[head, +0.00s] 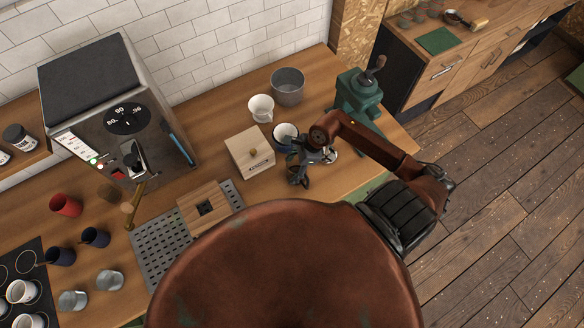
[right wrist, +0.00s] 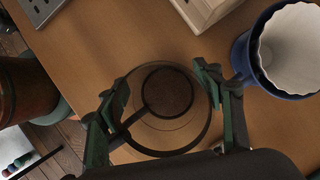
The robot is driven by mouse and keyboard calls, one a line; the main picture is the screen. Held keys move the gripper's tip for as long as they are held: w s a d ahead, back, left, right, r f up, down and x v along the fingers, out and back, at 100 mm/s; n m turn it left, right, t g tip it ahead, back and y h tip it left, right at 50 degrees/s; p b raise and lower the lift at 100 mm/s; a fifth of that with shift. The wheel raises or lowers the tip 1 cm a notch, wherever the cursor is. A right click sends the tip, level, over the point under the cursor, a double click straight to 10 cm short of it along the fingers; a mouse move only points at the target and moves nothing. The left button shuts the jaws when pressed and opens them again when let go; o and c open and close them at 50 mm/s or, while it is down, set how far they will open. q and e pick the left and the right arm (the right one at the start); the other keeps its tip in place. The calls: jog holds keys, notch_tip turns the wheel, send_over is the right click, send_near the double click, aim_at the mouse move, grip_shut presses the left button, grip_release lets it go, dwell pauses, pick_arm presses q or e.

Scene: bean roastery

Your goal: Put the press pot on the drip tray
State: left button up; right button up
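The press pot is a clear glass cylinder with a dark round bottom, seen from above in the right wrist view (right wrist: 168,92). In the head view it is small and dark (head: 301,177), partly hidden by the gripper. My right gripper (head: 312,160) has a finger against each side of the glass, so it looks shut on the pot; it also shows in the right wrist view (right wrist: 166,92). Whether the pot touches the counter I cannot tell. The drip tray (head: 156,248) is a grey perforated plate left of the pot. My left gripper is not in view.
A wooden block with a square hole (head: 192,212) covers part of the tray. A wooden box (head: 248,152) stands between tray and pot. A blue dripper with white filter (right wrist: 291,45) is close beside my right finger. A green grinder (head: 358,95) stands behind my arm.

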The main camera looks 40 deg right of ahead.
jog(key=o, duration=0.3)
